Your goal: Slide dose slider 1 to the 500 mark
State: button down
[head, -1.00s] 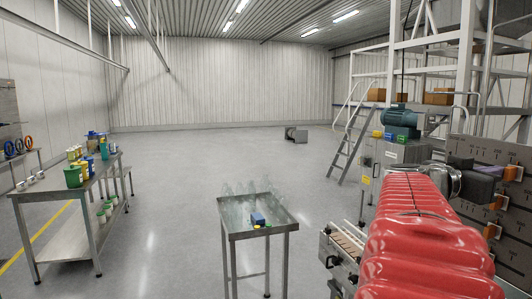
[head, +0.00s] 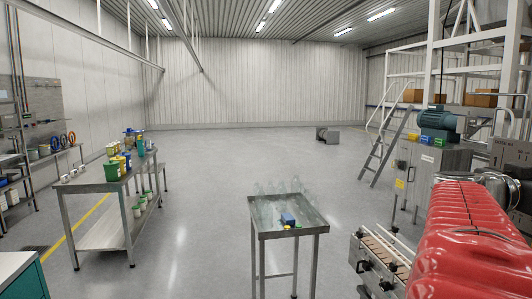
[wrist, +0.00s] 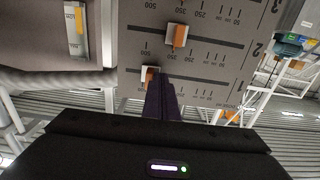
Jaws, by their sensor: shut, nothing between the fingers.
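In the wrist view the grey dose panel (wrist: 215,22) shows several horizontal slots with number scales. Dose slider 1 (wrist: 150,77) has an orange knob on a pale base and sits near the 500 end of the lowest slot in the picture. My gripper is not visible in the head view.
A pale hose (wrist: 55,82) crosses left of the panel. In the head view a small steel table (head: 290,230) with clear bottles stands ahead, a conveyor (head: 378,250) beside my red-sleeved arm, and a workbench (head: 95,182) at left.

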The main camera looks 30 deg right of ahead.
jog(key=shift+s+a, duration=0.2)
jog(key=shift+s, duration=0.2)
jog(key=shift+w+d, duration=0.15)
jog(key=shift+w, duration=0.25)
jog(key=shift+w+d, duration=0.15)
jog(key=shift+w, duration=0.15)
dwell(0.5)
